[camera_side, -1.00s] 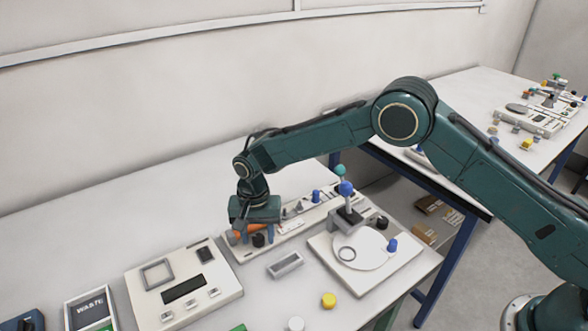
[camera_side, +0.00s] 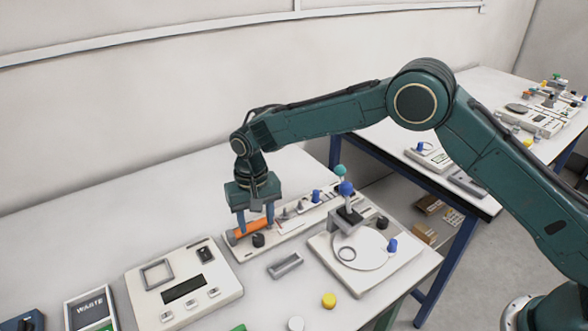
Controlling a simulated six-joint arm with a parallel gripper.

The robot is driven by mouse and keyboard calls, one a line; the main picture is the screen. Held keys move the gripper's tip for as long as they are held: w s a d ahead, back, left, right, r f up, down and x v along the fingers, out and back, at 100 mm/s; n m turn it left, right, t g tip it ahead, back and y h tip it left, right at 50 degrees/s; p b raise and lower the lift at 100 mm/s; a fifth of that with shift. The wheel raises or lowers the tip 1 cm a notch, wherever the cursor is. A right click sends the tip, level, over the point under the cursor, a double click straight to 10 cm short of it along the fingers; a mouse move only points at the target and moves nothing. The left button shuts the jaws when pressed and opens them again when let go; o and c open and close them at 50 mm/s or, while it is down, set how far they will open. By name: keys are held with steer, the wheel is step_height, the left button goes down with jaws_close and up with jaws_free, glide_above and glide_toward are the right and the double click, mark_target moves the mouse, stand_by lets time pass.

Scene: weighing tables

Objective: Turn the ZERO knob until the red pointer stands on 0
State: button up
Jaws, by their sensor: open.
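My gripper (camera_side: 254,226) points down over the left end of a long pale rack. Its two fingers are apart, at an orange cylinder (camera_side: 250,229) that lies tilted there; I cannot tell whether they touch it. A small black knob-shaped piece (camera_side: 258,240) stands just in front of the fingers. Another black knob (camera_side: 382,222) is at the back right of the pale balance platform (camera_side: 328,246). I cannot tell which of these, if either, is the ZERO knob. No red pointer or 0 mark can be made out at this size.
The rack (camera_side: 290,225) carries several small pieces, including a blue knob (camera_side: 316,196). A pale device with a dark display (camera_side: 183,290) is at front left. A grey block (camera_side: 285,265) lies in front.

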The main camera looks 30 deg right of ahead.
step_height(320, 180, up, 10)
steer(key=s+d+r+t, duration=0.1)
steer(key=s+d+r, duration=0.6)
steer(key=d+r, duration=0.4)
steer(key=shift+s+r+n+t+y, duration=0.3)
steer(key=shift+r+t, duration=0.1)
steer(key=shift+r, duration=0.45)
steer(key=shift+f, duration=0.1)
steer(key=g, duration=0.1)
glide_above(260, 236)
steer(key=s+d, duration=0.2)
steer(key=d, duration=0.2)
step_height(260, 236, down, 8)
steer(key=shift+r, duration=0.25)
steer(key=shift+r, duration=0.1)
stand_by(0.4)
